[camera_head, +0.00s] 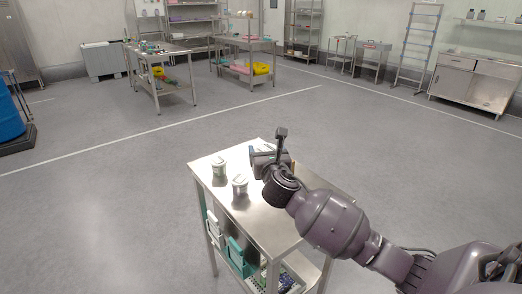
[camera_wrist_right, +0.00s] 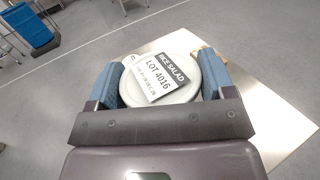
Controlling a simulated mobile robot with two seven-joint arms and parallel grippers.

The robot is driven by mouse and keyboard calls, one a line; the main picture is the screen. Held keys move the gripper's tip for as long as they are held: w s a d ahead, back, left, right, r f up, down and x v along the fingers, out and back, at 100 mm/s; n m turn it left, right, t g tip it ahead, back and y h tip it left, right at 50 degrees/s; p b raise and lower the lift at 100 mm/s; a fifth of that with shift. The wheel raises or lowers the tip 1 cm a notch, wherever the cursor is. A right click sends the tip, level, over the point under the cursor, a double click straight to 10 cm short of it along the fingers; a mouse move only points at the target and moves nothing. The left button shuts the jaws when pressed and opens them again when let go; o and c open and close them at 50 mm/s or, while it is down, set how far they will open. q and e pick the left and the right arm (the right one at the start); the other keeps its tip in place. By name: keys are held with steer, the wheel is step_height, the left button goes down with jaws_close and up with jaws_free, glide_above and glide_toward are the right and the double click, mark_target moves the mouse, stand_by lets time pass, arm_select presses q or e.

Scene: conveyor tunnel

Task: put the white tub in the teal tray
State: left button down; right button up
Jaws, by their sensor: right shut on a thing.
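My right gripper (camera_wrist_right: 172,92) is shut on a white tub (camera_wrist_right: 180,92) in the right wrist view. Its round lid carries a label reading "RICE SALAD LOT 4016". In the head view the right gripper (camera_head: 266,158) is over the far part of the steel table; the held tub is mostly hidden there. Whether it touches the tabletop I cannot tell. A teal container (camera_head: 240,256), possibly the teal tray, is below the tabletop at the table's near left side; its inside is hard to see. My left gripper is not in view.
Two pale lidded tubs (camera_head: 218,168) (camera_head: 240,185) stand on the left part of the steel table (camera_head: 262,226). A white container (camera_head: 213,226) and small items (camera_head: 287,282) are below the tabletop. Open floor surrounds the table; other workbenches stand far back.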

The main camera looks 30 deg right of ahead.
steer(key=shift+a+r, duration=0.15)
steer(key=shift+r, duration=0.1)
steer(key=s+a+f+n+y, duration=0.2)
steer(key=s+a+f+y, duration=0.1)
steer(key=s+a, duration=0.3)
steer(key=s+a+f+n+t+y, duration=0.1)
steer(key=s+a+f+n+y, duration=0.1)
steer(key=s+a, duration=0.5)
steer(key=a+f+y, duration=0.1)
steer(key=a+f, duration=0.1)
steer(key=a, duration=0.2)
steer(key=shift+s+a+f+y, duration=0.15)
steer(key=shift+s+f+y, duration=0.1)
steer(key=shift+y, duration=0.15)
